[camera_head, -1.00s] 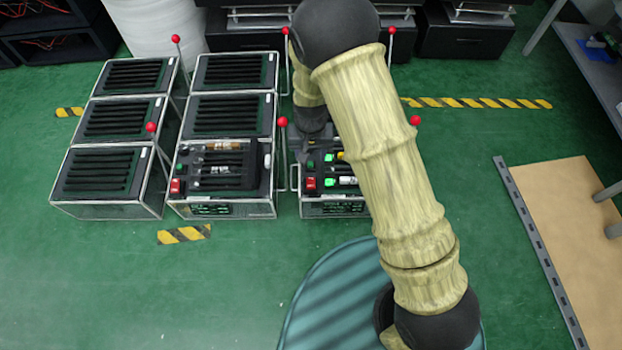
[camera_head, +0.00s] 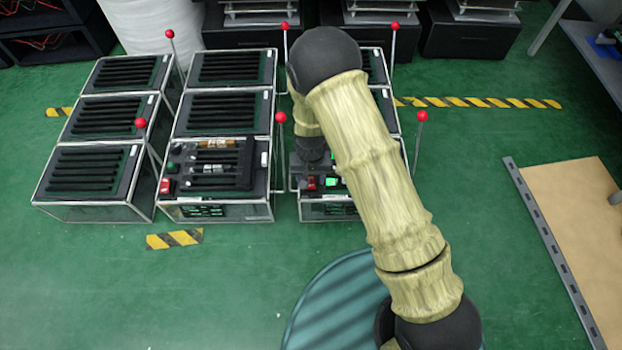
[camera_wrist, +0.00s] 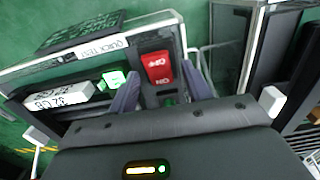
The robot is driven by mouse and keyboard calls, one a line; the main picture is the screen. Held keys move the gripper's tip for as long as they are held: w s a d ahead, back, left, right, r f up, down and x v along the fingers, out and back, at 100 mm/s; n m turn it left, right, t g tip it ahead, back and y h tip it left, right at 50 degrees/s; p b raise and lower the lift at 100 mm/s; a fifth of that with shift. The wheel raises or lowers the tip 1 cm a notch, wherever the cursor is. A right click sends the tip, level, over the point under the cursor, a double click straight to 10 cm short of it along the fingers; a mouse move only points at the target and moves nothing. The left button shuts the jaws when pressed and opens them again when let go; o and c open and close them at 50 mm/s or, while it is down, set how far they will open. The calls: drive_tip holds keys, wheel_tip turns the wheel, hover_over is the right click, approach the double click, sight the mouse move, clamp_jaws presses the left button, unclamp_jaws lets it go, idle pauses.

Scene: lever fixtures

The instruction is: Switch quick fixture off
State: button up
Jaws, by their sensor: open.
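The quick test fixture (camera_head: 325,210) is the front box of the right column in the head view, partly hidden by my arm. Its label (camera_wrist: 102,47) reads "QUICK TEST" in the wrist view. Its red rocker switch (camera_wrist: 157,67) sits beside a lit green button (camera_wrist: 113,79); both also show small in the head view. OFF and ON lettering shows upside down at the switch; which way the rocker is pressed is unclear. My gripper (camera_wrist: 163,88) is open and empty, its fingers on either side of the switch area. Whether they touch the panel cannot be told.
A similar box with a red switch (camera_head: 165,186) stands to the left, with more slotted boxes behind and left. Thin levers with red balls (camera_head: 279,117) rise between the columns.

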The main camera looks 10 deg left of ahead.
drive_tip(key=c, duration=1)
drive_tip(key=shift+s+r+t+p, duration=0.1)
drive_tip(key=shift+t+p, duration=0.2)
drive_tip(key=shift+s+d+t+y+p, duration=0.1)
drive_tip(key=shift+s+t+y+p, duration=0.1)
drive_tip(key=shift+t, duration=0.3)
drive_tip(key=shift+s+t+y+p, duration=0.1)
drive_tip(key=shift+t+p, duration=0.1)
drive_tip(key=shift+t, duration=0.3)
drive_tip(key=shift+s+t+y, duration=0.25)
drive_tip(key=shift+t+y, duration=0.05)
drive_tip(key=shift+t, duration=1)
drive_tip(key=shift+o, duration=0.2)
drive_tip(key=shift+c, duration=0.2)
drive_tip(key=o, duration=1)
